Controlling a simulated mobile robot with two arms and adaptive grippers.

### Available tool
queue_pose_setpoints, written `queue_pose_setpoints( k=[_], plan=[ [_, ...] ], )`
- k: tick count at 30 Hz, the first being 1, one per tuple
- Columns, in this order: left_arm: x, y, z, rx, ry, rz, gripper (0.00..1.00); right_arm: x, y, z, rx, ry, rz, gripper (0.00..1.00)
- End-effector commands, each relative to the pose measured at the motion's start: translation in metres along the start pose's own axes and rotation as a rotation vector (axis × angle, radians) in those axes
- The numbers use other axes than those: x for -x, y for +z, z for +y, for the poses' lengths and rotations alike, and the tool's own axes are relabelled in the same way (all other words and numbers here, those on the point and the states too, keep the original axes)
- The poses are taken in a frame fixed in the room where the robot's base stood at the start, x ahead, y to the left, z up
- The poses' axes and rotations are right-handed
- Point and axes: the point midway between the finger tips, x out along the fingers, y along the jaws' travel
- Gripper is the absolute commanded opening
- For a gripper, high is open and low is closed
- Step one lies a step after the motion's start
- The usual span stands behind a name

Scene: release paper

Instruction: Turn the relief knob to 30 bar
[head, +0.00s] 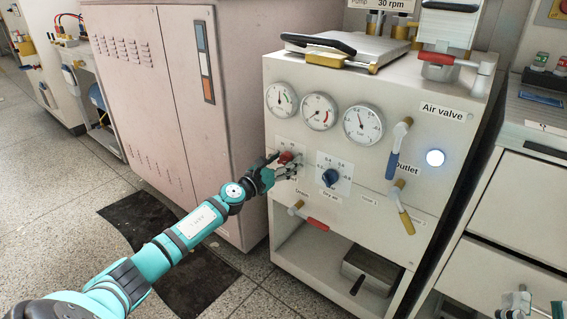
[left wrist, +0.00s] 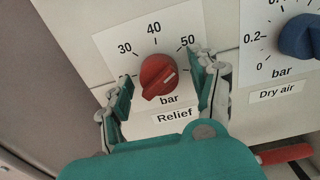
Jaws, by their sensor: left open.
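The red relief knob (left wrist: 157,76) sits on a white dial plate marked 30, 40 and 50, with "bar" and "Relief" below. In the head view the knob (head: 286,157) is partly covered by my left gripper (head: 281,168). My left gripper (left wrist: 162,80) is open, with one finger on each side of the knob. The right finger covers part of the dial beside the 50. I cannot tell whether either finger touches the knob. My right gripper (head: 530,304) is partly in view at the bottom right corner, cut off by the edge.
The blue dry air knob (head: 330,177) is close to the right of the relief knob. Three gauges (head: 319,111) are above. A red-handled drain valve (head: 317,224) is below, and yellow and blue valve levers (head: 393,163) stick out at right. A pinkish cabinet (head: 160,120) stands left.

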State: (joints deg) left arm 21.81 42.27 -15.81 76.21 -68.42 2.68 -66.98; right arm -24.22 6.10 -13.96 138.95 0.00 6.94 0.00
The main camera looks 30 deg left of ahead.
Motion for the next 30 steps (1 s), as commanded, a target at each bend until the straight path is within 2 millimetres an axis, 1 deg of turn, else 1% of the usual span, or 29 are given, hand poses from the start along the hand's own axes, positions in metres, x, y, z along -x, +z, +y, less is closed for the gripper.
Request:
queue_pose_setpoints(
  k=[5, 6, 18, 19, 25, 30],
  plan=[
    [-0.0001, 0.0, -0.0001, 0.0, 0.0, 0.0, 0.62, -0.0001, -0.0003, -0.0001, 0.0, 0.0, 0.001, 0.4],
    [-0.0001, 0.0, -0.0001, 0.0, 0.0, 0.0, 0.61, -0.0001, -0.0002, -0.0001, 0.0, 0.0, 0.001, 0.4],
    [0.0002, 0.0, -0.0002, 0.0, 0.0, 0.0, 0.09, 0.0, 0.0004, -0.0002, -0.001, 0.0, -0.001, 0.4],
    [0.0002, -0.0001, -0.0002, 0.0, 0.0, 0.0, 0.07, 0.0, 0.0004, -0.0002, -0.001, 0.0, -0.001, 0.4],
    [0.0003, 0.0, -0.0004, 0.016, -0.001, 0.0, 0.07, -0.0004, 0.001, -0.0002, -0.001, 0.0, -0.007, 0.4],
    [0.0003, 0.0003, -0.0005, 0.074, 0.0, 0.001, 0.07, -0.0012, 0.0057, 0.0004, 0.001, 0.001, -0.039, 0.4]
  ],
)
